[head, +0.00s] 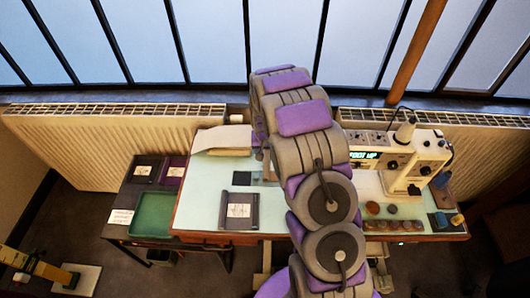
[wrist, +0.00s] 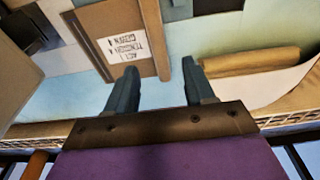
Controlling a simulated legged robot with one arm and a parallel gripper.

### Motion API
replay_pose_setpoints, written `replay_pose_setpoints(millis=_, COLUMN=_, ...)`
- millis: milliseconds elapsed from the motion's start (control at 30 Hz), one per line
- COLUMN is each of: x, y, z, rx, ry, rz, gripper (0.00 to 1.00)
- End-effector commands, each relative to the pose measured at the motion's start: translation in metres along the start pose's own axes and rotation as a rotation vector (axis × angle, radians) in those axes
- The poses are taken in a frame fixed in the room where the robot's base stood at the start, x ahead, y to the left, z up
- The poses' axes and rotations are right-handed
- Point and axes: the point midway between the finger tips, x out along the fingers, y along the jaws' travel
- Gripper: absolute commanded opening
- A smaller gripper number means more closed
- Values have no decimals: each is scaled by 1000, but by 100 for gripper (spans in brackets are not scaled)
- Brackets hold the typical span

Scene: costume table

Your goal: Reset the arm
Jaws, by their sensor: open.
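My gripper (wrist: 160,84) shows in the wrist view with its two dark fingers spread apart and nothing between them. Past the fingers lie a brown board or folder (wrist: 105,28) with a white printed label and, to the right, a brown roll on white sheet material (wrist: 250,62). In the head view my purple and grey arm rises through the middle of the picture, over the work table (head: 200,205). The gripper itself cannot be made out there; the arm hides part of the table.
A sewing machine (head: 405,160) reading "FOOT UP" stands right of the arm, with a rack of several round pieces (head: 392,226) before it. A dark labelled folder (head: 239,211) lies left of the arm. A green tray (head: 152,214) sits at far left. Radiators (head: 110,140) stand behind.

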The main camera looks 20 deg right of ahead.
Motion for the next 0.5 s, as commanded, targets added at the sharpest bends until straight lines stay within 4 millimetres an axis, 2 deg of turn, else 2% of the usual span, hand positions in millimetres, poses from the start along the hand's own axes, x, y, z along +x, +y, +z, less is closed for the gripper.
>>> replay_pose_setpoints(millis=333, x=-3, y=0, z=1, rx=-1, ry=-1, rz=0, gripper=53)
replay_pose_setpoints(millis=500, x=-26, y=0, z=8, rx=-14, ry=-7, rz=4, gripper=53)
